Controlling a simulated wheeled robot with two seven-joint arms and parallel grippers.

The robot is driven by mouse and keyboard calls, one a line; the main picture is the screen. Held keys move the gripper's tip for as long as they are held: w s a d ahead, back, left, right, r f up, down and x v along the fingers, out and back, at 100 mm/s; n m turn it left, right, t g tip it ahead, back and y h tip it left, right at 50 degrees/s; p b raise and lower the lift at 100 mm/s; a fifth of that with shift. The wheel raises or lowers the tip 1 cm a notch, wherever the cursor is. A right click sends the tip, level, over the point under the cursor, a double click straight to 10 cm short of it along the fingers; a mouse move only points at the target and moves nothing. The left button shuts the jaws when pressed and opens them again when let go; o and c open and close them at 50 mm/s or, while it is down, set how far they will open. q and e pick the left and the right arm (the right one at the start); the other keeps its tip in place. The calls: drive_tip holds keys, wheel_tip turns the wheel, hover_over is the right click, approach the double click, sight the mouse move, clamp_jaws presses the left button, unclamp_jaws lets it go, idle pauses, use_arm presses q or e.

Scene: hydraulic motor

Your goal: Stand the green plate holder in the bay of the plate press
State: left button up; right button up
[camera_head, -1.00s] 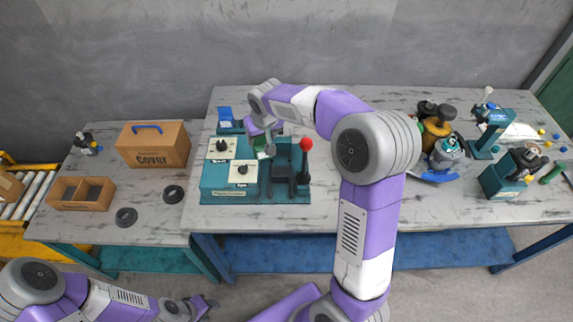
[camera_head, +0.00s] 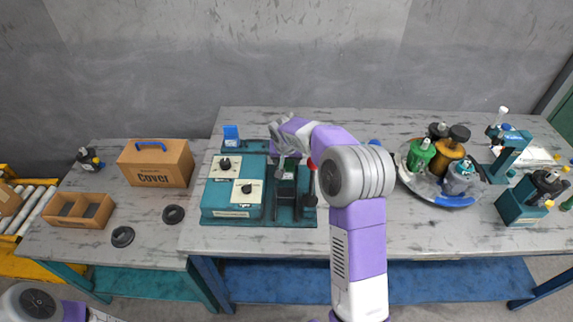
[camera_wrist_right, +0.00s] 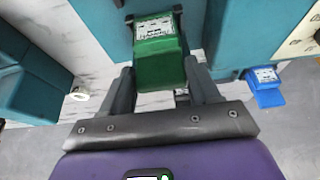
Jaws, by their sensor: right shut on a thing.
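The green plate holder (camera_wrist_right: 160,48), a block with a white printed label, is between the fingers of my right gripper (camera_wrist_right: 160,78) in the wrist view. My right gripper is shut on it. In the head view my right gripper (camera_head: 281,166) is over the right part of the teal plate press (camera_head: 232,213), and the holder is hidden there. The dark bay area (camera_head: 286,190) of the press lies just below the gripper. I cannot tell whether the holder touches the press. My left gripper is out of view.
The press's red knob (camera_head: 312,163) is partly hidden beside my right arm. A round tray (camera_head: 455,200) with bottles stands to the right.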

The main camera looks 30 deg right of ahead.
drive_tip(key=shift+f, duration=0.7)
drive_tip(key=o, duration=1.4)
drive_tip(key=shift+r, duration=0.1)
drive_tip(key=p+v, duration=0.2)
drive_tip(key=v, duration=1)
drive_tip(key=shift+w, duration=0.1)
